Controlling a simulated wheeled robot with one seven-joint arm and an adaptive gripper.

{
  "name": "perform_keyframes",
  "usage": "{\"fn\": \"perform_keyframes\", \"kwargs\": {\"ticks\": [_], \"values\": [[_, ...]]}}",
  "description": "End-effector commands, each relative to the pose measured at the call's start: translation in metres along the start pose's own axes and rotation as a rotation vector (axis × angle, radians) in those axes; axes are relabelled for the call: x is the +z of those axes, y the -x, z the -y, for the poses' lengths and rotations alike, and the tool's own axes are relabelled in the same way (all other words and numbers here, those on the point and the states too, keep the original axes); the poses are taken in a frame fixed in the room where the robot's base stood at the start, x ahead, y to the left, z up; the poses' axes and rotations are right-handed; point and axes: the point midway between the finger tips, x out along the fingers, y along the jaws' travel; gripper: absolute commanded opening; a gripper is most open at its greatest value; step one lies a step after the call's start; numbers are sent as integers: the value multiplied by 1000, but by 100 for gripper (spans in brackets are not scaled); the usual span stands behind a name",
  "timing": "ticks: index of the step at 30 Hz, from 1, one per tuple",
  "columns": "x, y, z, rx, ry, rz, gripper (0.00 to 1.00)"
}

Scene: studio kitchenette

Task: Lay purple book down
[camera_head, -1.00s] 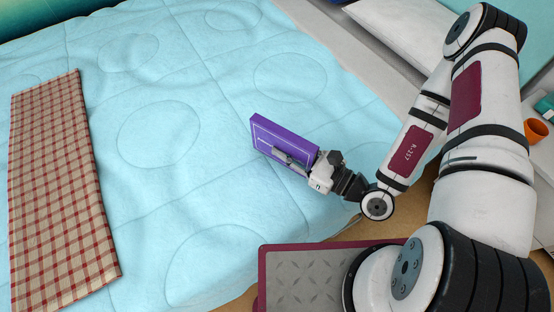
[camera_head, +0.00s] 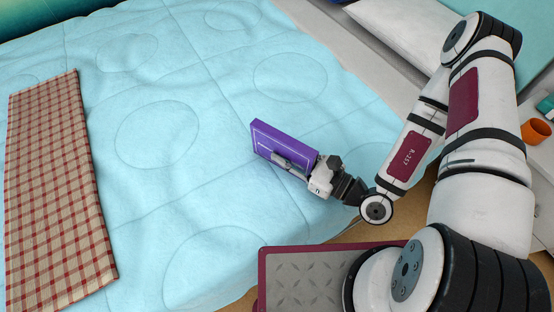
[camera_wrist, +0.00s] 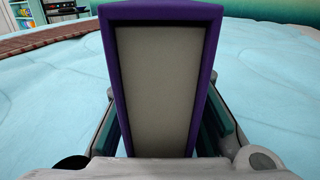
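The purple book (camera_head: 283,139) is upright on edge at the near right part of the bed, over the light blue quilt (camera_head: 160,200). My gripper (camera_head: 290,162) is shut on it, with a finger across its near face. In the wrist view the book (camera_wrist: 205,50) stands between the two fingers (camera_wrist: 160,135), its pale page edges facing the camera inside a purple cover. I cannot tell whether its lower edge touches the quilt.
A red and beige checked blanket (camera_head: 55,190) lies at the left of the bed. A white pillow (camera_head: 395,30) is at the upper right. An orange cup (camera_head: 536,131) stands at the far right. The quilt around the book is clear.

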Motion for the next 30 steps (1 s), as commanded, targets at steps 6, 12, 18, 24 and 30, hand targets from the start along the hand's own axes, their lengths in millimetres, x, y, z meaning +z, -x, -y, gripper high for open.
{"fn": "perform_keyframes", "kwargs": {"ticks": [6, 12, 18, 24, 30], "values": [[0, 0, 0, 0, 0, 0, 43], [-1, 4, 0, -1, 0, -2, 43], [-1, 31, 1, -5, -1, -3, 43], [-1, 61, 1, -4, 0, -2, 43], [0, 75, 0, -1, 0, -1, 43]]}}
